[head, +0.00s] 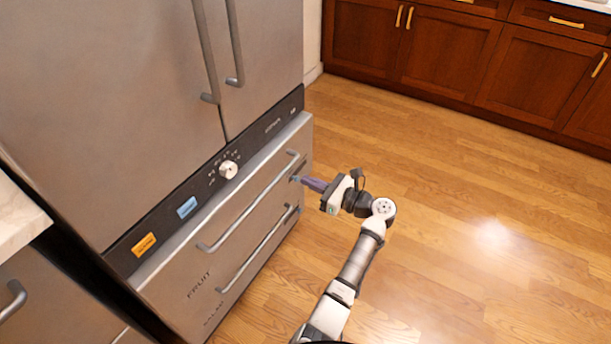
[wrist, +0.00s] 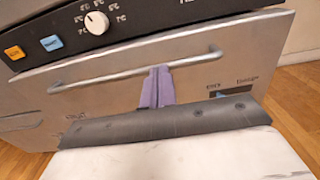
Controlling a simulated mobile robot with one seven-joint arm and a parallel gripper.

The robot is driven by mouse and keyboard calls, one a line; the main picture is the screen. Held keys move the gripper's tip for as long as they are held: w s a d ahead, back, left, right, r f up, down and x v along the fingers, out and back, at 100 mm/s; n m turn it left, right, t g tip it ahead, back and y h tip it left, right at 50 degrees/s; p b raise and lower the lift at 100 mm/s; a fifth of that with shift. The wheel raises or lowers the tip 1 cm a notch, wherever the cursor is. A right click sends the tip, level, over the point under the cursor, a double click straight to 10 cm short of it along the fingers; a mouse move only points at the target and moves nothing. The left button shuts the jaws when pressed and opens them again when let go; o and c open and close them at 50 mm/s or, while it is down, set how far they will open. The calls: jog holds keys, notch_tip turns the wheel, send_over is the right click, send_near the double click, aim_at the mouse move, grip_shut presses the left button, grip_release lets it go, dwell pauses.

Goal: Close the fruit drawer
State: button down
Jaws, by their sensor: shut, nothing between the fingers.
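The fruit drawer (head: 190,266) is the upper steel drawer of the fridge, with the word FRUIT low on its left side. Its front stands out a little from the black control panel, with a pale top ledge showing. Its long bar handle (head: 240,216) crosses the front and also shows in the wrist view (wrist: 100,79). My gripper (head: 297,179) is at the right part of the drawer front, near the handle's right end. Its purple fingers (wrist: 156,80) are shut and empty, and overlap the handle in the wrist view. Whether they touch it, I cannot tell.
Below is another drawer with its own bar handle (head: 258,254). The black panel (head: 160,217) above carries a white knob (head: 228,170) and orange and blue labels. A pale counter (head: 18,215) stands at left, wooden cabinets (head: 440,50) at the back. The wooden floor at right is clear.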

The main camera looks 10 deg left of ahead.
aim_at(266, 162)
jog(key=x, duration=1.2)
jog(key=x, duration=0.4)
jog(key=shift+a, duration=0.1)
jog(key=shift+a+r, duration=0.1)
jog(key=shift+p, duration=0.3)
